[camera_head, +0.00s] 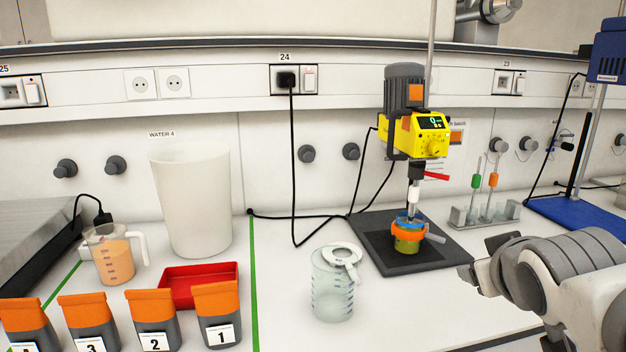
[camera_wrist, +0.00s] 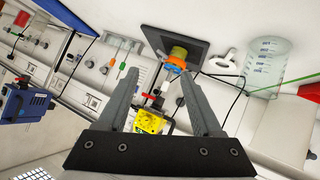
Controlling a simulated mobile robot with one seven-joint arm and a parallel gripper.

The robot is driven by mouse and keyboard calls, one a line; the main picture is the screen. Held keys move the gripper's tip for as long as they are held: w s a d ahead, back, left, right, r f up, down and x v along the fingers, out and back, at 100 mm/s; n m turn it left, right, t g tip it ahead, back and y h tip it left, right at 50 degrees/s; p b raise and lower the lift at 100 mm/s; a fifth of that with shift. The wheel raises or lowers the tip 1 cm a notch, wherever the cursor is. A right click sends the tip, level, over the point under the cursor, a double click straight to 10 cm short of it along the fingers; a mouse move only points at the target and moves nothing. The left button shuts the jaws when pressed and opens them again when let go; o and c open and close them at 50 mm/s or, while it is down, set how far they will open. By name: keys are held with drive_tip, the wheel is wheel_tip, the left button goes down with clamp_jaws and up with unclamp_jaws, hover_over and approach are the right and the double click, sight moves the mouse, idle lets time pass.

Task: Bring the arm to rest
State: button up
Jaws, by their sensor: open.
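My gripper (camera_wrist: 158,73) is open in the wrist view, its two dark fingers spread with nothing held between them. In the head view my gripper (camera_head: 482,258) shows at the lower right, in front of and to the right of the stirrer's dark base plate (camera_head: 376,262). The arm comes in from the right edge, and most of it is out of view. The wrist view is tilted, with the stirrer beyond the fingers.
The yellow stirrer (camera_head: 416,137) stands over an orange-ringed cup (camera_head: 408,243). A clear beaker (camera_head: 333,290), white bucket (camera_head: 193,200), red tray (camera_head: 183,286) and orange-lidded box 1 (camera_head: 217,312) lie left. A pipette rack (camera_head: 485,212) and blue stand (camera_head: 580,217) are behind my gripper.

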drive_tip(key=s+a+f+m+g+y, duration=0.1)
drive_tip(key=s+a+f+g+y, duration=0.3)
drive_tip(key=s+a+f, duration=0.55)
wheel_tip(320, 180, up, 15)
drive_tip(key=s+a+g+p, duration=0.1)
drive_tip(key=p, duration=1.2)
drive_tip(key=shift+s+a+h+p, duration=0.15)
drive_tip(key=shift+s+h+p, duration=0.15)
drive_tip(key=shift+s+p, duration=0.05)
